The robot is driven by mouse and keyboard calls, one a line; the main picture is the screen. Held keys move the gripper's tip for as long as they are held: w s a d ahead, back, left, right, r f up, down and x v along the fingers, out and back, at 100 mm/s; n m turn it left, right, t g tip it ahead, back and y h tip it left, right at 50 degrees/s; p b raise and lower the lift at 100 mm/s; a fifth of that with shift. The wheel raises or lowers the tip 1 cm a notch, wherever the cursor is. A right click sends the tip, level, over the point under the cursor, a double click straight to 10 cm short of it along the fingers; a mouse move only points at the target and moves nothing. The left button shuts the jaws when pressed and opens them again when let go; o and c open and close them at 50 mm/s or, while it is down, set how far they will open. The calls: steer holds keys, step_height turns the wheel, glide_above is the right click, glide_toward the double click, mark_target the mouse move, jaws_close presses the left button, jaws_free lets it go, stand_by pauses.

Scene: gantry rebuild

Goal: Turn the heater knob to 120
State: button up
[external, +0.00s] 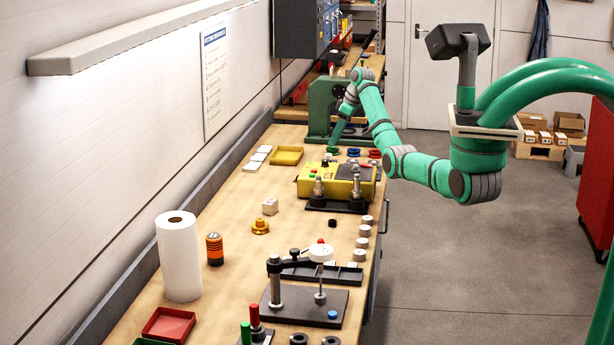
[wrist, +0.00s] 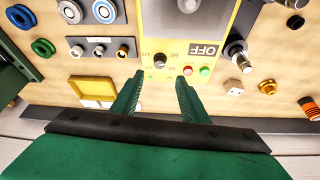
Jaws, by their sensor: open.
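The yellow heater box (external: 312,183) stands on the bench in the external view, with small buttons and a dark label on it. In the wrist view its yellow panel (wrist: 215,30) carries an OFF plate and small printed numbers that look like 60 and 120. A small dark knob (wrist: 159,61) sits beside these numbers; its exact pointing is too small to read. My gripper (wrist: 159,80) is open, its two green fingers apart and empty, with the dark knob just beyond the gap between the tips. In the external view my gripper (external: 334,149) is at the box's far side.
Green and red buttons (wrist: 190,71) are near the knob. A yellow tray (wrist: 92,87) and a grey plate with round fittings (wrist: 101,48) lie to the left. Metal posts (wrist: 236,52) stand to the right. A green machine (external: 322,107) stands behind my gripper.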

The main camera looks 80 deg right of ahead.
mark_target(327, 161)
steer(key=x, duration=0.9)
steer(key=shift+w+f, duration=0.1)
steer(key=shift+f, duration=0.05)
steer(key=c, duration=1)
